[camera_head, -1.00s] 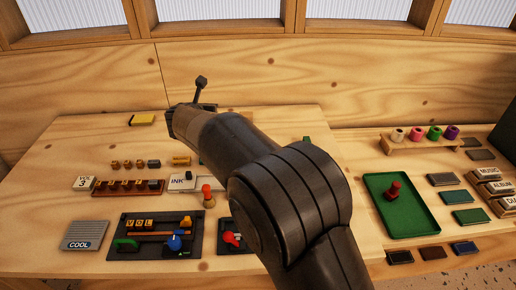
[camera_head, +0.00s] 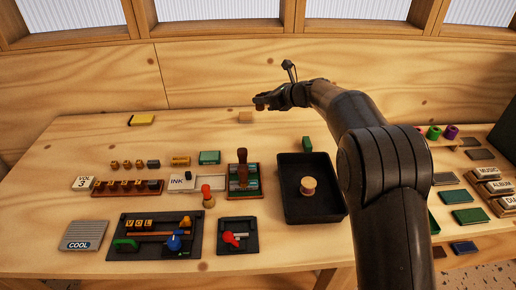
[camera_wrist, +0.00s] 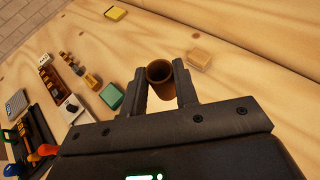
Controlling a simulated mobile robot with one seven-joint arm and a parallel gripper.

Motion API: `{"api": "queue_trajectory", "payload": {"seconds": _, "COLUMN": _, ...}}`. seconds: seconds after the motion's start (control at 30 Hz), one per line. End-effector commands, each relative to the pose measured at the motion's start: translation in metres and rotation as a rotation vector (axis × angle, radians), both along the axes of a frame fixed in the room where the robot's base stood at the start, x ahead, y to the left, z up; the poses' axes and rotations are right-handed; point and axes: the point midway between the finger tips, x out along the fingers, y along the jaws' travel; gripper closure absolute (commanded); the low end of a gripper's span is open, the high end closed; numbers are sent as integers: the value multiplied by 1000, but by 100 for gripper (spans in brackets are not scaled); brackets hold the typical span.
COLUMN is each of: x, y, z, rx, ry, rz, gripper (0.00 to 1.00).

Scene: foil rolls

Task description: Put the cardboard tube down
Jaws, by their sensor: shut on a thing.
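The cardboard tube is a short, brown, hollow cylinder. It shows open end up in the wrist view (camera_wrist: 160,78), between the two fingers of my gripper (camera_wrist: 159,70). In the head view the tube (camera_head: 260,106) is a small dark piece under the fingertips of my gripper (camera_head: 264,99), over the back middle of the wooden table (camera_head: 75,145). My gripper is shut on the tube. The tube's lower end is hidden in the wrist view, and I cannot tell whether it touches the table.
A small wooden block (camera_head: 246,117) lies close by the tube. A black tray (camera_head: 290,205) holding a pale round-topped piece, a green box (camera_head: 209,157) and a stamp (camera_head: 242,172) stand nearer. A yellow box (camera_head: 142,119) lies back left. Bare wood surrounds the block.

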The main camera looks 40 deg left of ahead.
Motion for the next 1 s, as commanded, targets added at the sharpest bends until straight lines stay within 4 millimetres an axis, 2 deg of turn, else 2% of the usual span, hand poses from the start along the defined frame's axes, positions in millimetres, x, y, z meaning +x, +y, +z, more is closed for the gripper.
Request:
{"api": "queue_trajectory", "payload": {"seconds": 0.03, "x": 8, "y": -15, "z": 0, "rx": 0, "ry": 2, "rz": 36, "gripper": 97}}
{"api": "queue_trajectory", "payload": {"seconds": 0.23, "x": 21, "y": -70, "z": 2, "rx": 4, "ry": 10, "rz": 210, "gripper": 97}}
{"api": "queue_trajectory", "payload": {"seconds": 0.5, "x": 28, "y": -120, "z": 5, "rx": 13, "ry": 25, "rz": 348, "gripper": 97}}
{"api": "queue_trajectory", "payload": {"seconds": 0.7, "x": 26, "y": -117, "z": -34, "rx": 13, "ry": 29, "rz": 348, "gripper": 97}}
{"api": "queue_trajectory", "payload": {"seconds": 0.83, "x": 24, "y": -113, "z": -48, "rx": 13, "ry": 27, "rz": 349, "gripper": 97}}
{"api": "queue_trajectory", "payload": {"seconds": 1.0, "x": 13, "y": -84, "z": -67, "rx": 12, "ry": 27, "rz": 351, "gripper": 97}}
